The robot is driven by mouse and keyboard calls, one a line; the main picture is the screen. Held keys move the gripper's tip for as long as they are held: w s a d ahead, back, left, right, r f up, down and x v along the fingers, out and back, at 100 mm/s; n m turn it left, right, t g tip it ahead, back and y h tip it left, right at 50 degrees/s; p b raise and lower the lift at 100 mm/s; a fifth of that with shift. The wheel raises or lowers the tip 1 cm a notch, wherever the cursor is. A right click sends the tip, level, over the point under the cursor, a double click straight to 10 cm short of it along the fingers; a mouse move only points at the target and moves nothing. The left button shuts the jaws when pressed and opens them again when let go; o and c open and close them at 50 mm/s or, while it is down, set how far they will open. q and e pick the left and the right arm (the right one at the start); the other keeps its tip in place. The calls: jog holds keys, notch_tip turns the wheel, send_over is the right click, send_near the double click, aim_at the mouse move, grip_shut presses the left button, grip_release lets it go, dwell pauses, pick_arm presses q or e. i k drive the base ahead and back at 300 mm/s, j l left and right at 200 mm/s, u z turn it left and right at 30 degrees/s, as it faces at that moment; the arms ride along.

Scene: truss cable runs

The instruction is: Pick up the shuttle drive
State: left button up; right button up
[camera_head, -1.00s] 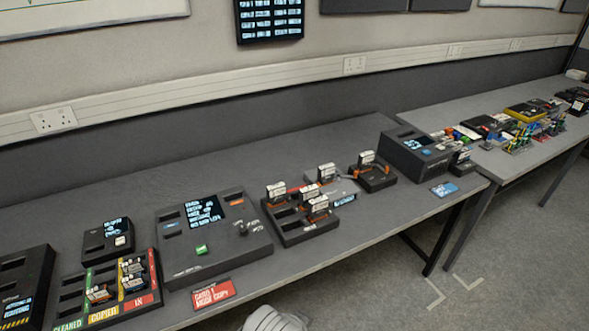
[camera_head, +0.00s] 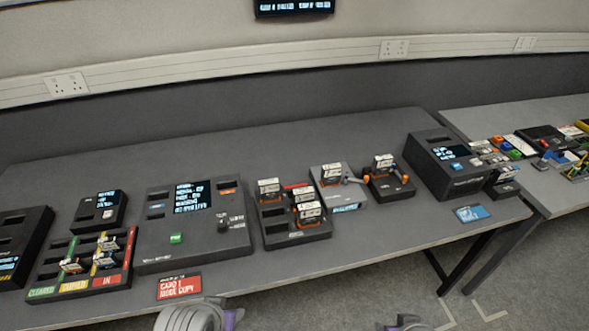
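I cannot tell by label which item is the shuttle drive. Small white-labelled drives stand upright in several holders. A black dock (camera_head: 296,232) holds several of them, one at its front (camera_head: 309,213). A grey dock (camera_head: 340,197) holds one drive (camera_head: 331,174) with an orange base and a lever beside it. A black dock to its right (camera_head: 390,186) holds another drive (camera_head: 383,163) between orange-tipped parts. A sorting tray (camera_head: 45,277) with green, yellow and red strips holds several more. Only grey and purple parts of my arms show at the bottom edge; no fingertips are visible.
A large black console (camera_head: 160,237) with a screen and green button stands left of the docks. A red card (camera_head: 179,287) lies at the table's front edge. A black box (camera_head: 432,172) and blue card (camera_head: 473,213) are at the right. A second table (camera_head: 560,107) holds clutter.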

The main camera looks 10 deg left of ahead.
aim_at(330, 174)
jog(key=i+l+u, duration=0.15)
jog(key=u, duration=0.25)
jog(key=i+l+u, duration=0.15)
jog(key=l+u, duration=0.2)
jog(key=i+l+u, duration=0.1)
jog(key=u, duration=0.3)
jog(key=i+l+u, duration=0.1)
jog(key=l+u, duration=0.15)
jog(key=l, duration=0.25)
jog(key=l+u, duration=0.3)
jog(key=l, duration=0.2)
jog(key=i+l, duration=0.05)
